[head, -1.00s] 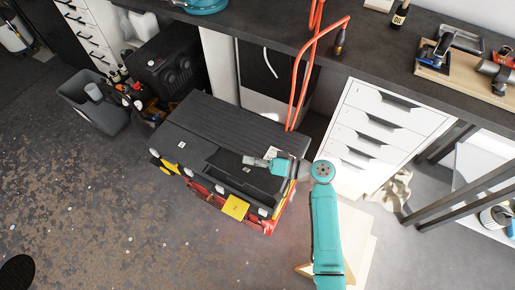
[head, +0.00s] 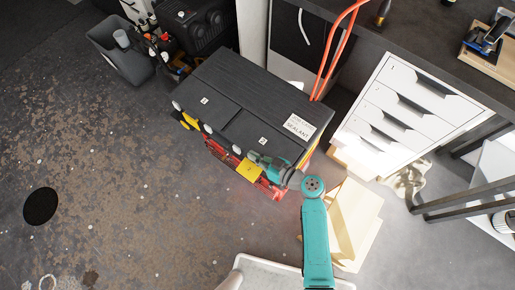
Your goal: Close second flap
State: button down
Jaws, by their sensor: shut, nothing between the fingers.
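A black-topped red box (head: 248,95) stands on the floor in front of the workbench. Its left flap (head: 207,103) and right flap (head: 264,139) both lie flat, level with the top. Each has a small white square mark. My gripper (head: 254,158) is at the box's front right edge, by the right flap's front edge and above a yellow latch (head: 249,170). The gripper is shut and empty. It hides part of that front edge, and I cannot tell whether it touches the flap.
A white drawer unit (head: 410,105) and a pale wooden stand (head: 350,220) are to the right. A grey bin (head: 122,55) stands at the back left. The floor at left is mostly clear.

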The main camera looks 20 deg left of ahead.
jog(key=shift+s+a+f, duration=0.1)
jog(key=shift+s+f, duration=0.05)
jog(key=shift+f, duration=0.5)
jog(key=shift+s+f, duration=0.1)
jog(key=shift+f, duration=0.5)
jog(key=shift+f, duration=0.1)
